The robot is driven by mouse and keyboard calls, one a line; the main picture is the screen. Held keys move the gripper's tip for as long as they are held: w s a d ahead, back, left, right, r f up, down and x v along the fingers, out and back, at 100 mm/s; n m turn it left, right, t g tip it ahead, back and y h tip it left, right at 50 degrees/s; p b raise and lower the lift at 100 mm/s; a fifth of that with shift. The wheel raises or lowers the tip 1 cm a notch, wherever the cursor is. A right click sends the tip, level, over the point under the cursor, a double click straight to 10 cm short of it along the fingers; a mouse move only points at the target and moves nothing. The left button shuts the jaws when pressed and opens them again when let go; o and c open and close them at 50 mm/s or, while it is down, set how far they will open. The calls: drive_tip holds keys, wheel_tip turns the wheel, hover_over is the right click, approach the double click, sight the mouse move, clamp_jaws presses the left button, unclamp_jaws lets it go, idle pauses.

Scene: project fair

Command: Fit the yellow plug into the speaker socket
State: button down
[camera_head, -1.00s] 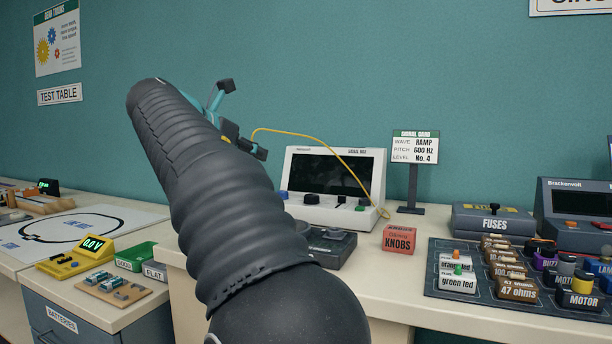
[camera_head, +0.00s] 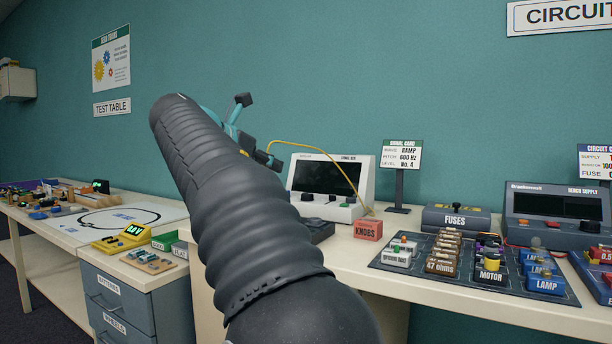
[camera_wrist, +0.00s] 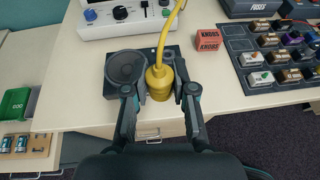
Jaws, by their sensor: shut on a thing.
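The yellow plug (camera_wrist: 158,82) hangs between my gripper's fingertips (camera_wrist: 160,92) in the wrist view, with its yellow cable (camera_wrist: 171,32) rising from it. My gripper is shut on it. The speaker (camera_wrist: 110,90) is a dark box with a round cone, on the table behind the plug in this view. The plug and right finger cover part of it, and I cannot make out the socket clearly. In the head view my gripper (camera_head: 262,155) is raised over the table, with the cable (camera_head: 310,145) running to the signal generator. My arm hides part of the speaker (camera_head: 319,232).
The signal generator (camera_head: 305,203) stands behind the speaker. A red KNOBS box (camera_head: 368,230) sits right of the speaker. A dark board (camera_head: 400,262) with several parts lies further right. A green bin (camera_wrist: 16,103) is at the left. The table's front edge is close below the gripper.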

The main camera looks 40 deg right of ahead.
drive_tip(key=p, duration=0.2)
hover_over(315, 225)
drive_tip(key=w, duration=0.1)
wheel_tip(315, 225, down, 4)
drive_tip(key=shift+m+g, duration=0.4)
drive_tip(key=f+b, duration=0.1)
drive_tip(key=b, duration=0.1)
drive_tip(key=f+b, duration=0.3)
drive_tip(key=b, duration=0.1)
drive_tip(key=shift+w+d+f, duration=0.1)
drive_tip(key=shift+d+f, duration=0.25)
drive_tip(key=shift+d, duration=0.05)
drive_tip(key=shift+f+b, duration=0.65)
drive_tip(key=shift+f, duration=0.4)
drive_tip(key=shift+p, duration=1.25)
drive_tip(key=shift+f+b, duration=0.45)
drive_tip(key=shift+f, duration=0.45)
idle(1.6)
drive_tip(key=c, duration=0.9)
unclamp_jaws()
drive_tip(key=shift+o, duration=0.4)
drive_tip(key=o, duration=0.4)
